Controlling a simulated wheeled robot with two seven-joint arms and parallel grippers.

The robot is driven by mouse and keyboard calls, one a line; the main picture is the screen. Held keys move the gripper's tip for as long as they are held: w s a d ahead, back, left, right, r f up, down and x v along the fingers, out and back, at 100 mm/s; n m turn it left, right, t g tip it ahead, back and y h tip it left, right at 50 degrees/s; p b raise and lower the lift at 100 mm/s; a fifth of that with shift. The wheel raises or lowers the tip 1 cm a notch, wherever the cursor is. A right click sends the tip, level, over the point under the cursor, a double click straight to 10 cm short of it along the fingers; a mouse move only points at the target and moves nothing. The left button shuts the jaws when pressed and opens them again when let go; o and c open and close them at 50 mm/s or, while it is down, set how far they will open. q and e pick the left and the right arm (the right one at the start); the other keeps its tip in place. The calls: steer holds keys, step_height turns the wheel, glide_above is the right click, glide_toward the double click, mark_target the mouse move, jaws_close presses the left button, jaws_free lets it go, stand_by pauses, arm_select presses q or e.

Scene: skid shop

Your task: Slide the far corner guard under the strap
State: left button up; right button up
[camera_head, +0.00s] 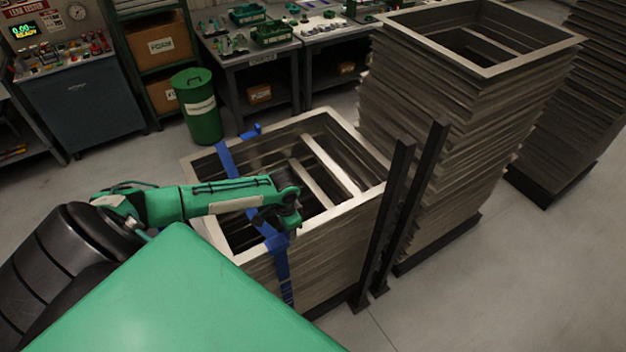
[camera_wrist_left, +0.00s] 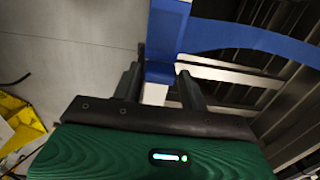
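A blue strap (camera_head: 228,165) runs across the top of the nearer stack of metal frames (camera_head: 359,205). A small blue piece, apparently the far corner guard (camera_head: 251,132), is at the stack's far edge; whether it is under the strap is unclear. Another blue piece (camera_head: 277,243) is at the near edge, where the strap goes down the side. My left gripper (camera_head: 287,215) is over the near edge, close to that piece. In the left wrist view its fingers (camera_wrist_left: 160,82) are apart, with blue material (camera_wrist_left: 160,72) beyond them and the strap (camera_wrist_left: 255,38) running right. My right gripper is not in view.
Two dark upright posts (camera_head: 398,215) stand at the stack's right corner. A taller frame stack (camera_head: 440,130) is behind them. A green bin (camera_head: 197,105) and workbenches (camera_head: 260,50) are at the back. Floor is clear at lower right.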

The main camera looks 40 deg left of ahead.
arm_select(q)
steer(key=shift+o, duration=0.9)
steer(key=shift+r, duration=2.3)
steer(key=shift+r, duration=0.15)
steer(key=shift+r, duration=1.85)
